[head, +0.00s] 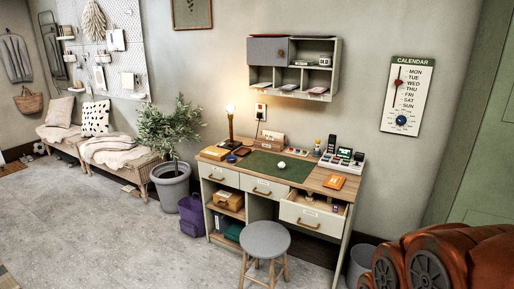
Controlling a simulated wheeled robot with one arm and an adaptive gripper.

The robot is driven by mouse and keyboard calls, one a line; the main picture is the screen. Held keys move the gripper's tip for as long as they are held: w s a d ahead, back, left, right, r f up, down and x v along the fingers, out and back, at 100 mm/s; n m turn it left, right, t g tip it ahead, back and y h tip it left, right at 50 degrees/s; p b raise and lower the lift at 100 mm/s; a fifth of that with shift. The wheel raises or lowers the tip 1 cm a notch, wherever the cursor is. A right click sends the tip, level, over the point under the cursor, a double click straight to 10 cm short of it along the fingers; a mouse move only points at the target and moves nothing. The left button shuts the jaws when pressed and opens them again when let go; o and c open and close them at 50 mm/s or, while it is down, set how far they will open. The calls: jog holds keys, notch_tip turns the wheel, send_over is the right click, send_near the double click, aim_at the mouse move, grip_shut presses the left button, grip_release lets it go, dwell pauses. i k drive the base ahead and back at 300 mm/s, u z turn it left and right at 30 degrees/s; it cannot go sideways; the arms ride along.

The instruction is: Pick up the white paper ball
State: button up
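A small white ball (281,164), which looks like the paper ball, rests on the green desk mat (262,170) on top of the desk (212,155). It stands clear of the things around it. Orange-brown parts of my arm fill the lower right corner of the head view. My gripper's fingers do not show, so its place relative to the ball cannot be seen.
A round grey stool (265,239) stands before the desk. The desk's right drawer (312,219) is pulled open. A lamp (231,125), an orange item (334,182) and a device tray (343,160) surround the mat. Floor (110,235) at left is free.

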aim_at(281, 165)
jog(key=z, duration=0.15)
jog(key=i, duration=2.2)
jog(key=u, duration=0.65)
